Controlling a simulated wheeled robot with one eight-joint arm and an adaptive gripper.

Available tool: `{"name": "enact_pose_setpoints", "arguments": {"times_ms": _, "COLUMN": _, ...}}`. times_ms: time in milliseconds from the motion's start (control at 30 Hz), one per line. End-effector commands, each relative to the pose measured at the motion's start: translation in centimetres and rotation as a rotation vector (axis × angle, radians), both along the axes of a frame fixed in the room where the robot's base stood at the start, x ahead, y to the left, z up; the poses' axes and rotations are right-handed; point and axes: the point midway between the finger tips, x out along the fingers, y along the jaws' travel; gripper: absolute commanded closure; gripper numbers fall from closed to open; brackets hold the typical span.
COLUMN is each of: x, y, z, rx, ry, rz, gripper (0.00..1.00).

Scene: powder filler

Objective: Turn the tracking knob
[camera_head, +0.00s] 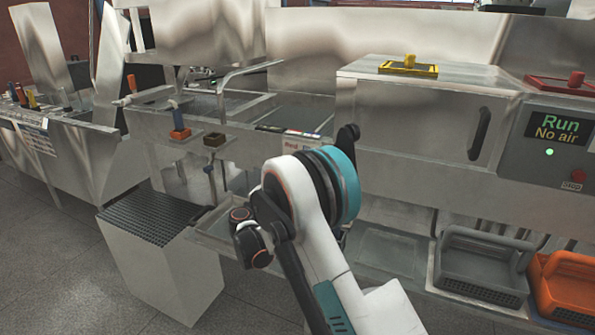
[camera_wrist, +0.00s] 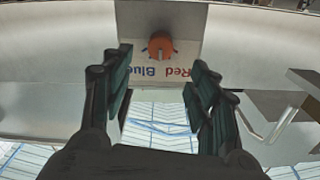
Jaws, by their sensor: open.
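In the wrist view an orange knob (camera_wrist: 160,45) sits on a pale panel with the words "Red" and "Blue" printed beside it, which appear upside down. I take it to be the tracking knob, though I see no label saying so. My gripper (camera_wrist: 160,82) is open, with its two dark green-padded fingers apart. The knob shows beyond the gap between the fingertips, and nothing is held. In the head view my arm blocks much of the middle, and I cannot make out the gripper or this knob clearly there.
A steel machine with a "Run / No air" display (camera_head: 558,128) stands at right. A grey basket (camera_head: 483,270) and an orange basket (camera_head: 568,285) sit below it. A steel box with a grated top (camera_head: 140,220) stands at lower left. A bent metal pipe (camera_head: 228,78) rises behind.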

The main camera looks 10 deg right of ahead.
Motion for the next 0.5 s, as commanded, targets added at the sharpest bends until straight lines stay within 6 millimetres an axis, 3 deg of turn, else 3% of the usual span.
{"name": "enact_pose_setpoints", "arguments": {"times_ms": 500, "x": 7.8, "y": -5.7, "z": -0.2, "rx": -0.001, "ry": -0.001, "rz": 0.001, "gripper": 0.46}}
